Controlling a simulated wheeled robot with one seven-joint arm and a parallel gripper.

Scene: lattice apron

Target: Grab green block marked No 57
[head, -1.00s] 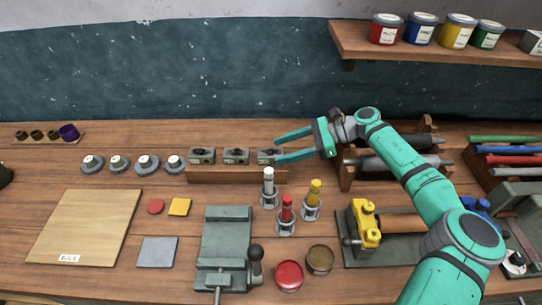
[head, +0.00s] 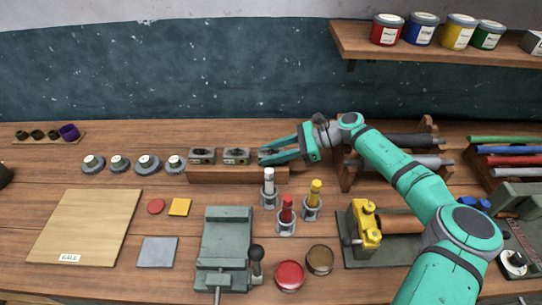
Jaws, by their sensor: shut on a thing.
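A row of grey-green blocks with dark tops and small pale labels sits on a wooden stand (head: 240,175). The left block (head: 202,156) and the middle block (head: 236,156) stand clear. My gripper (head: 272,156) is shut on the right block (head: 266,153) at the stand's right end, and its fingers hide most of it. The labels are too small to read, so I cannot tell which block is No 57.
White, red and yellow sticks in metal holders (head: 286,222) stand in front of the stand. Several grey knobbed discs (head: 148,164) are to its left. A roller rack (head: 345,176) stands on the right under my arm. A grey vise (head: 225,245) is nearer.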

